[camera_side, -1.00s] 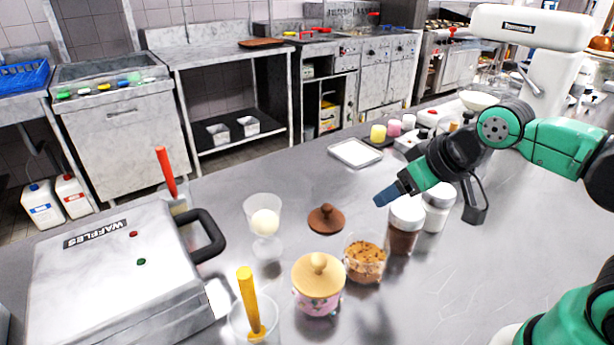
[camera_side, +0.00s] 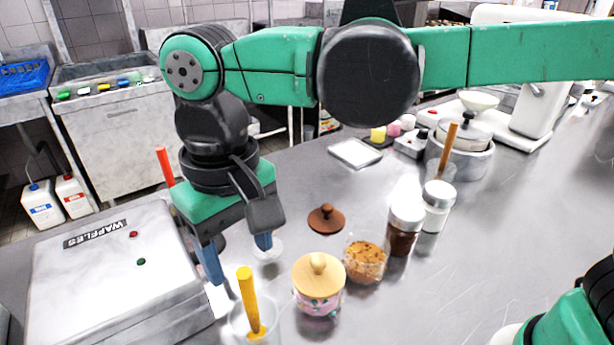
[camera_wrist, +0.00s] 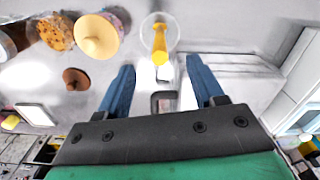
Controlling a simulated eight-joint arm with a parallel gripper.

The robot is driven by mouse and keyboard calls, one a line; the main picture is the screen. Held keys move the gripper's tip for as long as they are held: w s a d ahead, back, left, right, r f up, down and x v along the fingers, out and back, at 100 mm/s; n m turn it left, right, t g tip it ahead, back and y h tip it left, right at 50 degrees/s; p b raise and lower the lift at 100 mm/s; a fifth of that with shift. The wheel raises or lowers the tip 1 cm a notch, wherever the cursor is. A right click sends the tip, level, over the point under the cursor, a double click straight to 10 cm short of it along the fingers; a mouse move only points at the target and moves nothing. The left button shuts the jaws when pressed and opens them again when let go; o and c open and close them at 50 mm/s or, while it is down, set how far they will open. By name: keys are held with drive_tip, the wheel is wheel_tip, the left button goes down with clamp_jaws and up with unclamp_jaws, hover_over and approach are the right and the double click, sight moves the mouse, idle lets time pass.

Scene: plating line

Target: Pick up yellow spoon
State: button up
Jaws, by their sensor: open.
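The yellow spoon (camera_side: 249,299) stands handle-up in a clear glass (camera_side: 236,325) at the front of the counter. In the wrist view the spoon (camera_wrist: 161,44) shows in its round glass (camera_wrist: 146,34), beyond the fingertips and roughly between their lines. My gripper (camera_side: 238,262) is open and points down, with its blue fingers behind and above the spoon in the side view. In the wrist view my gripper (camera_wrist: 163,70) has nothing between its fingers. The spoon's lower end is inside the glass.
The waffle maker (camera_side: 110,275) is close on the left. A pink jar with a wooden lid (camera_side: 318,285), a cookie jar (camera_side: 365,262) and two white-lidded jars stand to the right. A brown lid (camera_side: 326,219) lies behind. A red-handled utensil (camera_side: 164,165) is partly hidden.

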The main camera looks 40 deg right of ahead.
sight(244, 273)
drive_tip(key=shift+f, duration=2.7)
clamp_jaws()
